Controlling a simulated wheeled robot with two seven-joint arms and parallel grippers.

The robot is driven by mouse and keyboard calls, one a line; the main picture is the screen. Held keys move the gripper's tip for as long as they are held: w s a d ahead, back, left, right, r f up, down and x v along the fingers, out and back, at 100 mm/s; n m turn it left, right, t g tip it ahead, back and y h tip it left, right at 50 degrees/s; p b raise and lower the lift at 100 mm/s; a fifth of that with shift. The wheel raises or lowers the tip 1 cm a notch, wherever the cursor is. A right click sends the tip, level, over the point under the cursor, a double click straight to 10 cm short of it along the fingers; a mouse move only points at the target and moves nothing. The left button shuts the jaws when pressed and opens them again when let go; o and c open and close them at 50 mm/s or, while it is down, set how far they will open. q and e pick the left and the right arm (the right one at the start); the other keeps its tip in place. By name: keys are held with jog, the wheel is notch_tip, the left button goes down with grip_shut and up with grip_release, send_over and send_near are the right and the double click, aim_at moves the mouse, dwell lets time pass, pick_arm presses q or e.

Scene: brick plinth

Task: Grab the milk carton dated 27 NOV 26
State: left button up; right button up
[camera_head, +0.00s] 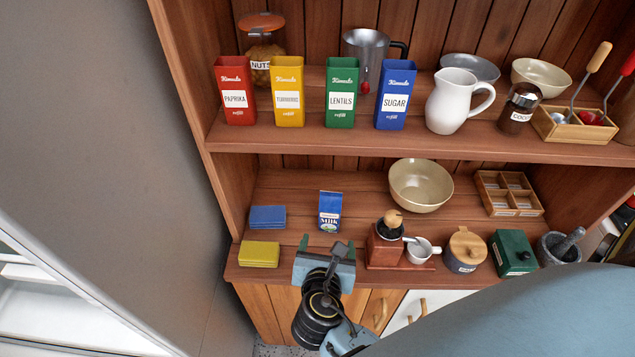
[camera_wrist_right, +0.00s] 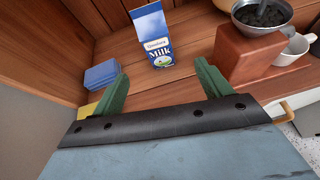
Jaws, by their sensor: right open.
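A blue and white milk carton (camera_head: 330,210) stands upright on the lower shelf in the head view. It also shows in the right wrist view (camera_wrist_right: 152,38), with "Milk" on its front; no date can be read in either view. My right gripper (camera_head: 325,247) is in front of the carton at the shelf's front edge. In the right wrist view its two green fingers (camera_wrist_right: 160,82) are spread apart and empty, with the carton beyond them, between their directions and not touched. My left gripper is not in view.
Blue (camera_head: 267,217) and yellow (camera_head: 259,254) blocks lie left of the carton. A red coffee grinder (camera_head: 384,248) stands close on the right, with a white cup (camera_head: 422,250) beside it. A beige bowl (camera_head: 420,186) sits behind. The upper shelf (camera_head: 400,142) overhangs.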

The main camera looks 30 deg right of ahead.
aim_at(329, 212)
jog(key=shift+n, duration=0.4)
jog(key=x, duration=0.2)
jog(key=r+x, duration=0.1)
jog(key=x, duration=0.1)
jog(key=w+b+x, duration=0.1)
jog(key=x, duration=0.2)
jog(key=shift+r, duration=0.25)
jog(key=shift+b+x, duration=0.55)
jog(key=shift+x, duration=2.45)
jog(key=shift+r, duration=0.1)
jog(key=shift+c, duration=0.3)
jog(key=c, duration=1.2)
